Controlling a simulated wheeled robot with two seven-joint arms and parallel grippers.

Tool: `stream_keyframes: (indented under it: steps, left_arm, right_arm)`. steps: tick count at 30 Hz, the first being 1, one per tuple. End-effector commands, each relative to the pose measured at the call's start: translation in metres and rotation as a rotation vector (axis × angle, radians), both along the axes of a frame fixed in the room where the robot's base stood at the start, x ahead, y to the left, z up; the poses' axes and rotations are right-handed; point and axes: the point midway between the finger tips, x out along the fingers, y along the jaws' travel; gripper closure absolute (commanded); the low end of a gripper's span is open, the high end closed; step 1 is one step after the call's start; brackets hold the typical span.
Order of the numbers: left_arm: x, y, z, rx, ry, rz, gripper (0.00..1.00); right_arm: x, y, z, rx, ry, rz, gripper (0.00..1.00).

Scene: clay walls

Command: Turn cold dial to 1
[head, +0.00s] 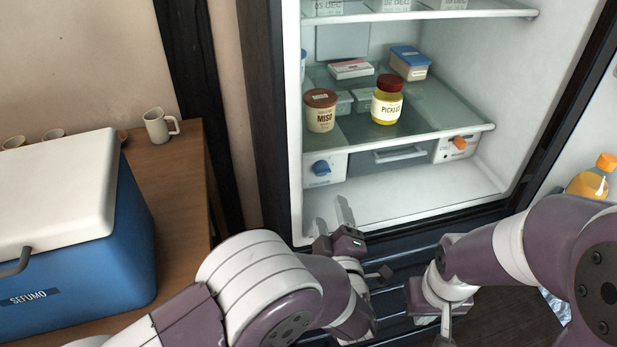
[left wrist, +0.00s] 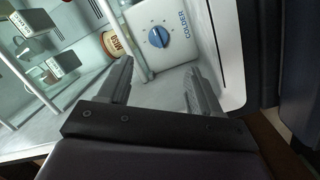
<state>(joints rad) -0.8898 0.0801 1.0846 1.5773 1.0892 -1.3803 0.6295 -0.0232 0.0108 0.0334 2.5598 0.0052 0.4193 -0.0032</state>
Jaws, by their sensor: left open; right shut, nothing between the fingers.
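The cold dial, a blue knob (head: 321,168) on a white panel, sits inside the fridge at the lower left. In the left wrist view, the blue knob (left wrist: 158,37) is beside the word COLDER, with small marks around it. I cannot read its setting. My left gripper (head: 333,211) is open and empty, below the knob and apart from it at the front of the fridge floor. Its two fingers (left wrist: 158,72) frame the area in front of the panel. My right gripper (head: 446,322) is shut and empty, low in front of the fridge; its tips are hard to see.
An orange knob (head: 459,143) is on the right panel, with a drawer (head: 400,154) between the panels. The glass shelf (head: 440,116) above holds a miso jar (head: 320,110), a pickle jar (head: 387,100) and boxes. A blue cooler (head: 130,245) stands left. The fridge floor is clear.

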Motion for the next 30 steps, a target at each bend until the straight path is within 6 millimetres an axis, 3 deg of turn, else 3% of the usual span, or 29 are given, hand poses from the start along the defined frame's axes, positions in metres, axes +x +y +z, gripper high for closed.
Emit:
stream_keyframes:
  steps: [13,18,26,30]
  left_arm:
    - [0.101,0.019,0.000,0.003,0.002,0.003,0.36]
    - [0.117,0.021,0.001,0.004,0.002,0.001,0.36]
    - [0.119,0.021,0.002,0.004,0.004,-0.001,0.36]
    - [0.119,0.021,0.002,0.004,0.004,-0.001,0.78]
  right_arm:
    - [0.000,0.000,-0.013,0.000,0.000,0.000,1.00]
    - [0.000,0.000,-0.015,0.000,0.000,0.000,1.00]
    - [0.000,0.000,-0.014,0.000,0.000,0.000,1.00]
    - [0.000,0.000,-0.014,0.000,0.000,0.000,1.00]
